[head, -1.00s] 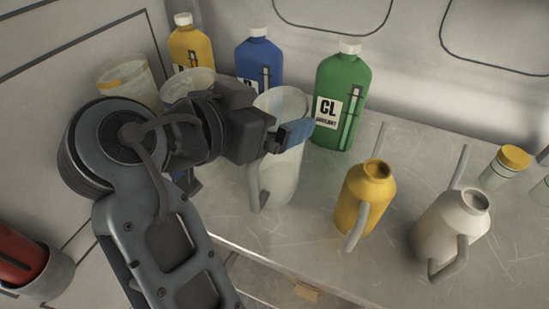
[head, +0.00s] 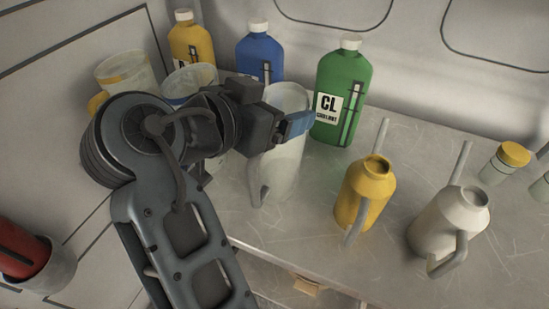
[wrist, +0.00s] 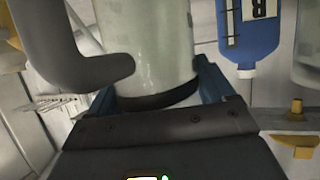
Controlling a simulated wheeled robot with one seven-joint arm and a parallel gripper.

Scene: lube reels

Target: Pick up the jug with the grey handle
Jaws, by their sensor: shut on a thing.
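The jug with the grey handle (head: 284,168) is a tall, pale translucent vessel at the middle of the counter in the head view. Its curved grey handle (head: 256,187) faces the front left. My gripper (head: 287,127) reaches in from the left and is shut around the jug's upper body. In the wrist view the jug (wrist: 148,40) fills the middle between my blue fingers, with its thick grey handle (wrist: 62,60) at left. I cannot tell whether its base touches the counter. My gripper hides part of its upper body.
A yellow-handled jug (head: 130,72) and another pale jug (head: 185,80) stand at left, behind my arm. Yellow, blue (head: 259,55) and green (head: 338,95) bottles line the wall. A yellow can (head: 365,195) and white can (head: 447,222) stand right on the counter (head: 310,235).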

